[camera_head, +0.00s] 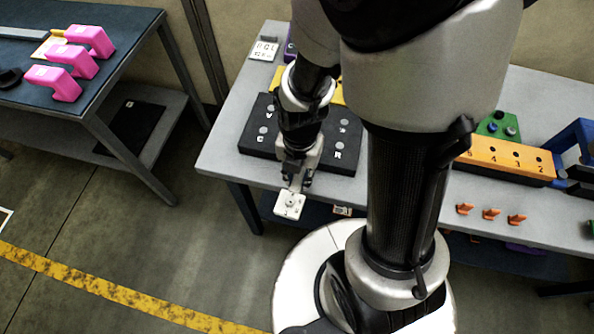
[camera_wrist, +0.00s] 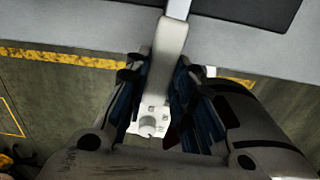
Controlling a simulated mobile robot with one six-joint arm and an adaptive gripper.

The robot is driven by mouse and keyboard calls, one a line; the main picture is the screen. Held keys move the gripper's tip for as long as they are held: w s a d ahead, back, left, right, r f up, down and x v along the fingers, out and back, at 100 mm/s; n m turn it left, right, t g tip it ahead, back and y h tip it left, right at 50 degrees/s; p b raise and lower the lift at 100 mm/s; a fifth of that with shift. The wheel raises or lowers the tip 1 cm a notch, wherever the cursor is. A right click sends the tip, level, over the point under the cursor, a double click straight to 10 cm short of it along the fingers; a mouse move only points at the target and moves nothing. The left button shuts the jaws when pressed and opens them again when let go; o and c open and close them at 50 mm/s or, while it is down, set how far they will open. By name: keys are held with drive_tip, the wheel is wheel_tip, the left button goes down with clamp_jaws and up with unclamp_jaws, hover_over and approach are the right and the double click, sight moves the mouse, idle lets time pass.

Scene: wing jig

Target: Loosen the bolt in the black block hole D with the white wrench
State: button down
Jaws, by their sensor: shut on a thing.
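My gripper (camera_head: 298,178) is shut on the white wrench (camera_head: 290,205), in front of the table's front edge. A square white end of the wrench sticks out below the jaws. In the wrist view the wrench (camera_wrist: 168,50) runs between the jaws (camera_wrist: 158,82), with its pale square end (camera_wrist: 148,125) beyond them. The black block (camera_head: 252,148) lies on the table just behind my gripper, with several light round spots and white letters. My arm covers its middle. I cannot make out hole D or its bolt. A dark block edge (camera_wrist: 250,12) shows in the wrist view.
The grey table (camera_head: 218,150) carries a yellow block (camera_head: 277,80) behind the black one. An orange numbered block (camera_head: 505,158), orange clips (camera_head: 491,214) and a blue stand (camera_head: 572,145) are at right. Pink pieces (camera_head: 75,62) sit on another table at left. Floor in front is clear.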

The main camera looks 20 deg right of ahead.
drive_tip(key=shift+d, duration=0.1)
drive_tip(key=shift+s+d+r+n, duration=0.1)
drive_tip(key=shift+s+d+n, duration=0.65)
drive_tip(key=shift+n, duration=0.25)
drive_tip(key=shift+w, duration=0.1)
